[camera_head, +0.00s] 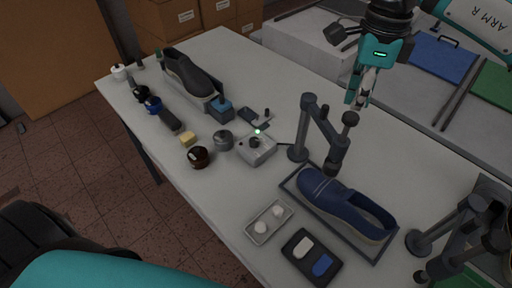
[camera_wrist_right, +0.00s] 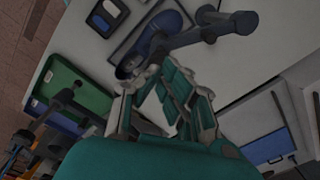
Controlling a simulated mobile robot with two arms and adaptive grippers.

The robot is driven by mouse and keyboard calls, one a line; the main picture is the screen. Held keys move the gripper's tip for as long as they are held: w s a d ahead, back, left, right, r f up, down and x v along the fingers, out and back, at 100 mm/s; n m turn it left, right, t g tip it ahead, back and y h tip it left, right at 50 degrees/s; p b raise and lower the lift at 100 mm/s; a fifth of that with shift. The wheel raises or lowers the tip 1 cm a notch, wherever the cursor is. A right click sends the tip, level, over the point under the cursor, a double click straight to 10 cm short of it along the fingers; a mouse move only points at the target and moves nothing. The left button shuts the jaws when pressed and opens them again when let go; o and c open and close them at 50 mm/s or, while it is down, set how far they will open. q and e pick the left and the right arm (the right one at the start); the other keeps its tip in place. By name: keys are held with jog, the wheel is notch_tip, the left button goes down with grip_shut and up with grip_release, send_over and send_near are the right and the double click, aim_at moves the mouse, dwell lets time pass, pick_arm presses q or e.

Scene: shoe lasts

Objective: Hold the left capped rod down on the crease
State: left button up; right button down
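The left capped rod (camera_head: 337,158) stands upright with a dark round cap (camera_head: 350,118), carried by an arm from a grey post (camera_head: 298,150). The wrist view shows the fingers (camera_wrist_right: 163,68) meeting, with the rod assembly (camera_wrist_right: 190,35) beyond. My left gripper is not in view.
A second rod stand (camera_head: 425,240) is at the right of the shoe. In front are a small tray with white discs (camera_head: 251,236) and a dark case (camera_head: 316,278). A grey box with a knob (camera_head: 257,152), jars and another shoe (camera_head: 190,75) fill the left side.

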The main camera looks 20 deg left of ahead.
aim_at(352, 115)
jog(key=shift+f, duration=0.15)
jog(key=shift+f+b, duration=2)
jog(key=shift+f, duration=0.6)
jog(key=shift+s+f, duration=0.1)
jog(key=shift+f, duration=0.15)
jog(key=shift+r, duration=0.25)
dwell(0.5)
jog(key=shift+f+b, duration=0.15)
jog(key=shift+b, duration=0.25)
dwell(0.3)
jog(key=shift+r+p, duration=2.05)
jog(key=shift+r, duration=1)
